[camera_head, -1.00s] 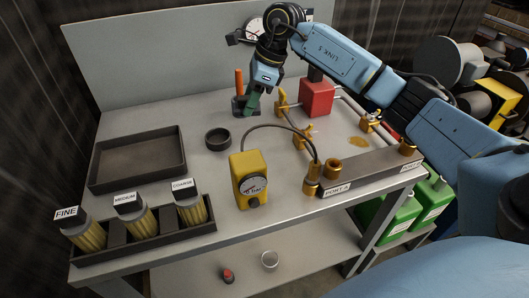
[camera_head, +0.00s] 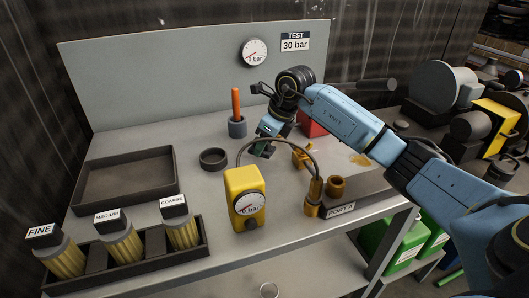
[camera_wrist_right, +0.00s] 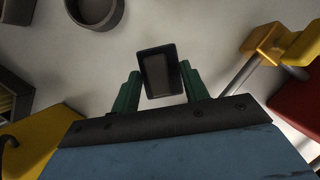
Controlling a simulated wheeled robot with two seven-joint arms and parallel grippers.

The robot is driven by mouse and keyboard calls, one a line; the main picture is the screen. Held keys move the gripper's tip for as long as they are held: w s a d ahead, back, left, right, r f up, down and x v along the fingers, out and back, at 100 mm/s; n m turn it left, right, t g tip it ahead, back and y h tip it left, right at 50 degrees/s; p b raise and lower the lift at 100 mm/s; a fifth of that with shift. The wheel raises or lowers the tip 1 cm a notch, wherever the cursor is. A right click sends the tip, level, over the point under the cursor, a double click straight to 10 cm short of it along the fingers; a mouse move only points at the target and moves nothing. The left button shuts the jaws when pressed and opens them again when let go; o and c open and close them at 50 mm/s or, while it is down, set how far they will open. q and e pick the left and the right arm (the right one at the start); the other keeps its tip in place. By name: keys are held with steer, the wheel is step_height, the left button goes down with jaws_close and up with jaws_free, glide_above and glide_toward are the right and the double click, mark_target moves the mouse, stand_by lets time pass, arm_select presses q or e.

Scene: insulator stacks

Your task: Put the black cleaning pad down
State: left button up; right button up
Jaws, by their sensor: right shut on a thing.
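The black cleaning pad (camera_wrist_right: 159,75) is a small dark block with a raised rim, held between the green fingers of my right gripper (camera_wrist_right: 160,88) in the right wrist view. In the head view my right gripper (camera_head: 264,148) is low over the table, behind the yellow gauge box. The pad is mostly hidden there, and I cannot tell whether it touches the table. My left gripper is not in view.
A grey cup (camera_head: 237,128) with an orange-handled tool and a black ring dish (camera_head: 213,158) stand left of the gripper. The yellow gauge box (camera_head: 245,190) with its hose is in front. A red block (camera_head: 312,125) is behind right. An empty dark tray (camera_head: 125,178) lies left.

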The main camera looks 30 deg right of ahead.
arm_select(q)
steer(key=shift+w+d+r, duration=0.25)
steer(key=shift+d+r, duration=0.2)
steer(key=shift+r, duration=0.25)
arm_select(e)
steer(key=shift+f, duration=1.2)
steer(key=shift+f, duration=0.1)
steer(key=shift+f, duration=0.1)
steer(key=o, duration=0.9)
arm_select(q)
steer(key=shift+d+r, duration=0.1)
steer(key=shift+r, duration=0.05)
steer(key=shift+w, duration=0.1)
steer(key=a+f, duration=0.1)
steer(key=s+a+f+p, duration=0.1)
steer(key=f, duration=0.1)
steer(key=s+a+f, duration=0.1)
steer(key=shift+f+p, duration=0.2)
steer(key=shift+p, duration=0.1)
arm_select(e)
steer(key=v, duration=0.8)
steer(key=shift+w, duration=0.1)
